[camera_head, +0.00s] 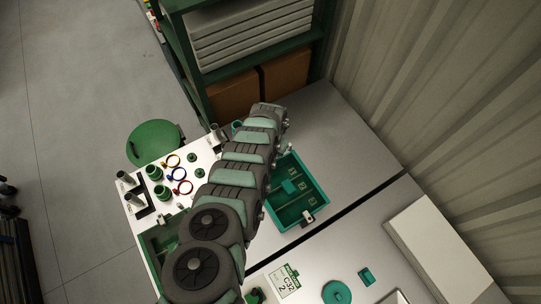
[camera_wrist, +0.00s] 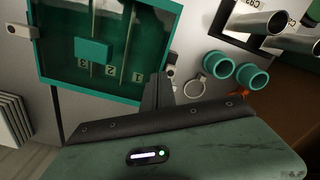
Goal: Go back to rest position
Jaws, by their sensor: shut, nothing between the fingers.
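My arm stretches across the middle of the head view, from the lower left up toward the shelf. My gripper itself is hidden there behind the arm. In the wrist view my gripper (camera_wrist: 158,92) shows as dark fingers closed together, with nothing between them. The fingertips appear in front of the lower right edge of a green box (camera_wrist: 60,78). Whether they touch it cannot be told. The same box (camera_head: 324,201) lies right of my arm in the head view.
A white board (camera_head: 143,223) with colored rings and green cylinders lies left of my arm. Green cylinders (camera_wrist: 252,76) and metal tubes (camera_wrist: 250,25) show in the wrist view. A green stool (camera_head: 152,142) and shelf (camera_head: 186,62) stand beyond. The grey tabletop (camera_head: 340,128) is clear at upper right.

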